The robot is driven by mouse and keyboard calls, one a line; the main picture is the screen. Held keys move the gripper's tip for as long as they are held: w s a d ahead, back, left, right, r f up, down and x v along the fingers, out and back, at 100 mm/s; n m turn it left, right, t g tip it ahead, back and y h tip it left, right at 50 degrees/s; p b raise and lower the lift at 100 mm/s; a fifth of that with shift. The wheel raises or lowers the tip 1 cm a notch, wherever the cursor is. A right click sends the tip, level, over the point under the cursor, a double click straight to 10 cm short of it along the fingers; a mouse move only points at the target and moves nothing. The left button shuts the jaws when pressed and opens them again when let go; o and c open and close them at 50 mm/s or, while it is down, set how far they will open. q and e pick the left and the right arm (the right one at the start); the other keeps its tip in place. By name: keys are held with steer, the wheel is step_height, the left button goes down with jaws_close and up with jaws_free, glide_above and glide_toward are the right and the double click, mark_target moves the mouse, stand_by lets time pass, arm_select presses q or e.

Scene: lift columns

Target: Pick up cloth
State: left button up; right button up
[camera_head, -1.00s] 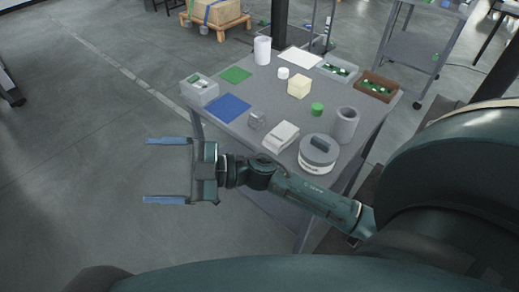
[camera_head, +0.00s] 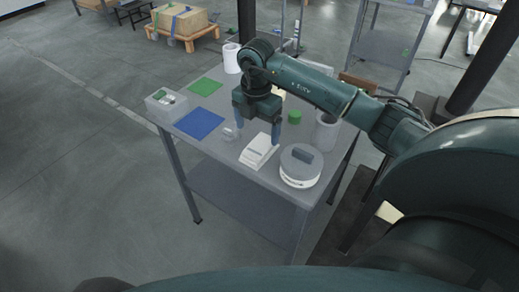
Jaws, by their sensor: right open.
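A white, folded-looking cloth (camera_head: 259,152) lies on the near part of the grey table, left of a round grey-and-white container. A flat blue square (camera_head: 199,123) and a flat green square (camera_head: 206,87) lie farther left; I cannot tell whether they are cloth too. My right gripper (camera_head: 257,131) points down over the table, fingers spread, at the far edge of the white cloth. Its fingers look empty, and I cannot tell whether the right finger touches the cloth. My left gripper is out of view.
The round container (camera_head: 300,166) stands close to the right of the cloth, with a grey cylinder (camera_head: 326,133) and green cylinder (camera_head: 295,117) behind. A small clear item (camera_head: 231,134) is to the left. A grey bin (camera_head: 166,105) stands at the table's left corner.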

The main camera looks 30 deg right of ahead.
mark_target(258, 148)
steer(key=f, duration=0.7)
steer(key=shift+d+f+p, duration=0.2)
steer(key=shift+p, duration=0.15)
steer(key=c, duration=1.1)
steer(key=shift+o, duration=0.2)
step_height(258, 148, up, 10)
